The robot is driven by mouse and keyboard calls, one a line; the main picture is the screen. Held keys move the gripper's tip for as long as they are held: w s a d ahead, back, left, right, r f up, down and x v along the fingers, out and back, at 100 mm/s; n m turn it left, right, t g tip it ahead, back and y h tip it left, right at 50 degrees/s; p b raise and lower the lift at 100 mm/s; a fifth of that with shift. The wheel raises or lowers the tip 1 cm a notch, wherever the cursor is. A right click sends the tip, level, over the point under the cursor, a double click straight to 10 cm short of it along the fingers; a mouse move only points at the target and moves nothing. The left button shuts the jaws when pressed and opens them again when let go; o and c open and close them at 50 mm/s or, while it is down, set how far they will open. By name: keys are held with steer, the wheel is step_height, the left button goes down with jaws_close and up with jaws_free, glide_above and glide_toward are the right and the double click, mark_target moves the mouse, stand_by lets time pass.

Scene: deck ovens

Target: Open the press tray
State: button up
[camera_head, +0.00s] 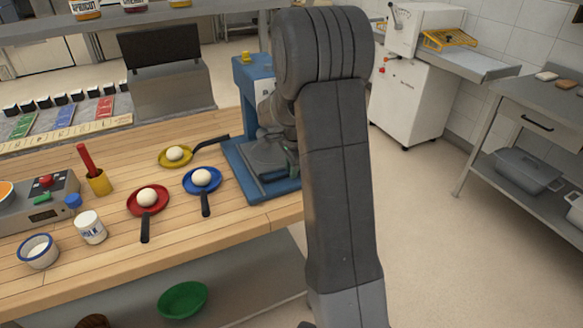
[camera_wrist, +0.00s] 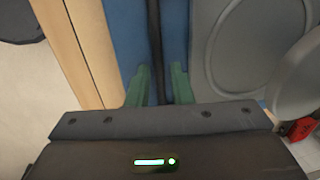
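The blue press (camera_head: 246,78) stands at the right end of the wooden counter. Its blue base (camera_head: 268,189) carries a grey tray with a round grey plate, partly hidden by my arm. In the wrist view the grey tray (camera_wrist: 208,30) has a ring outline and lies to the right of a blue strip. My gripper (camera_wrist: 161,80) is at the press's edge, its two green fingers apart. A narrow dark strip (camera_wrist: 154,28) runs between blue surfaces and passes between the fingers. I cannot tell whether it is a bar or a gap, and no contact shows.
Yellow (camera_head: 174,156), red (camera_head: 147,201) and blue (camera_head: 203,180) pans with pale balls lie left of the press. A milk jar (camera_head: 90,227) stands farther left. A white machine (camera_head: 414,80) is behind right. Open floor lies to the right of the counter.

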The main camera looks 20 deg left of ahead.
steer(key=shift+f, duration=0.2)
steer(key=shift+c, duration=0.4)
jaws_close()
steer(key=s+d+b, duration=0.2)
steer(key=s+d, duration=0.9)
steer(key=d, duration=0.2)
steer(key=shift+b, duration=0.35)
steer(key=shift+r, duration=0.1)
steer(key=shift+o, duration=0.4)
jaws_free()
